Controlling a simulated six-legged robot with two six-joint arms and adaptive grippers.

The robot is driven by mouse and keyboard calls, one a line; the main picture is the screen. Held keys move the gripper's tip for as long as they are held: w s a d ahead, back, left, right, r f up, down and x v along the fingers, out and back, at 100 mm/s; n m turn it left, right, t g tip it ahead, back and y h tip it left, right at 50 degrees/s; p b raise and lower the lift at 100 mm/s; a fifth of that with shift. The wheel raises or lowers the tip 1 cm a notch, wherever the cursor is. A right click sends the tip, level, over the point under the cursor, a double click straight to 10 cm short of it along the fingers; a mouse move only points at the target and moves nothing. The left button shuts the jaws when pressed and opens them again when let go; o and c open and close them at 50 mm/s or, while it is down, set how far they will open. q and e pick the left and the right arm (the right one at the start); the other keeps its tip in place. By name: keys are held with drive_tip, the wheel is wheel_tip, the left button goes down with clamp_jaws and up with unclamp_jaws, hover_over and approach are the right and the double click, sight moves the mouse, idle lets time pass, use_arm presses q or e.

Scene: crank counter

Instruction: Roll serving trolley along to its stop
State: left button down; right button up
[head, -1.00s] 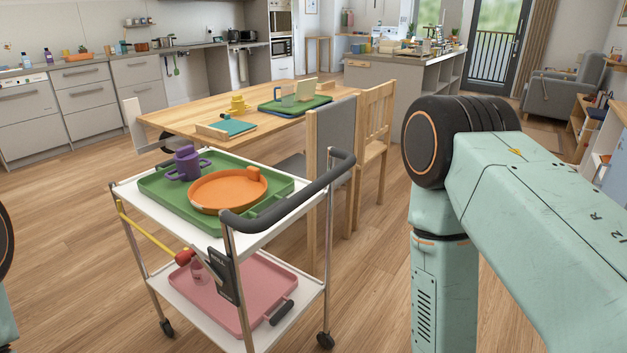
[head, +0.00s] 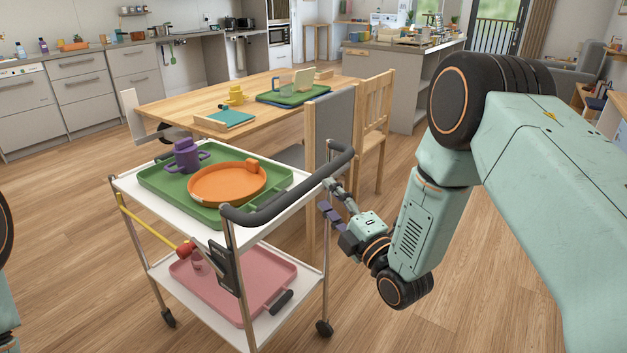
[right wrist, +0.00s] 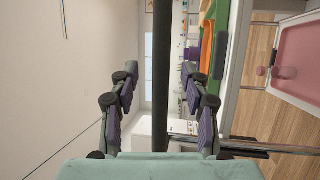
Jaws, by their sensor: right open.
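The serving trolley (head: 207,228) stands on the wood floor in the head view, with a white top shelf, a lower shelf and a dark push handle (head: 290,192) on its near right side. My right gripper (head: 328,198) is open just right of the handle, apart from it as far as I can tell. In the right wrist view the dark handle bar (right wrist: 162,90) runs between the two open fingers (right wrist: 160,95). My left gripper is not in view; only a bit of my left arm shows at the left edge. No stop for the trolley can be made out.
A green tray (head: 155,190) with an orange pan (head: 227,186) and a purple pot (head: 187,158) is on top. A pink tray (head: 215,290) is below. A wooden table (head: 180,109) and chairs (head: 372,130) stand behind. Open floor lies left.

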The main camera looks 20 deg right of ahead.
sight(317, 181)
drive_tip(key=x, duration=0.2)
drive_tip(key=b+x, duration=0.1)
drive_tip(key=x, duration=0.2)
drive_tip(key=shift+w+f, duration=0.15)
drive_tip(key=shift+w, duration=0.2)
drive_tip(key=shift+x, duration=0.75)
drive_tip(key=shift+a, duration=0.1)
clamp_jaws()
